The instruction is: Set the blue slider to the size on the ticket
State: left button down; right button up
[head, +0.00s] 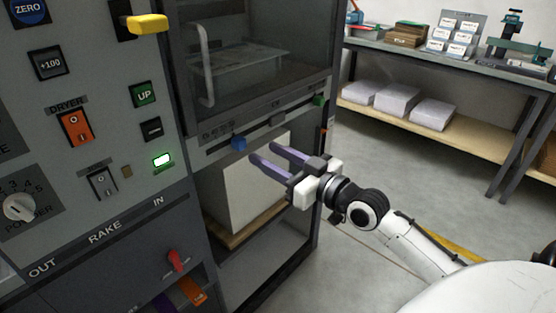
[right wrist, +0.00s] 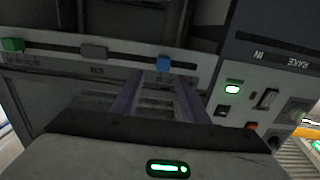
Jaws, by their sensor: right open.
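The blue slider (head: 239,143) sits toward the left part of a horizontal scale rail on the machine front, below the dark window. In the right wrist view the blue slider (right wrist: 163,64) is just beyond my fingertips. My right gripper (head: 268,153) is open and empty, its purple fingers pointing at the rail, a little right of and below the slider in the head view. It also shows in the right wrist view (right wrist: 157,84). The fingers look apart from the slider. I cannot make out a ticket or read the scale marks. My left gripper is not in view.
A green slider (head: 319,100) and a grey slider (right wrist: 93,52) share the rail. A control panel with an UP button (head: 144,94), an orange dryer switch (head: 75,127) and a yellow handle (head: 147,24) stands left. A bench (head: 450,62) is behind; floor between is clear.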

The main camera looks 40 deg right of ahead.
jog(key=shift+s+d, duration=0.2)
jog(key=shift+s, duration=1)
jog(key=s+a+f+g, duration=0.3)
jog(key=s+a+f, duration=0.3)
jog(key=f, duration=0.5)
jog(key=s+a+f+g, duration=0.3)
jog(key=s+a+f, duration=0.4)
jog(key=f, duration=0.4)
jog(key=s+a+f+g, duration=0.3)
jog(key=s+a+f, duration=0.3)
jog(key=f, duration=0.5)
jog(key=shift+s+a+f, duration=0.2)
jog(key=shift+s+a, duration=0.2)
jog(key=shift+s, duration=0.45)
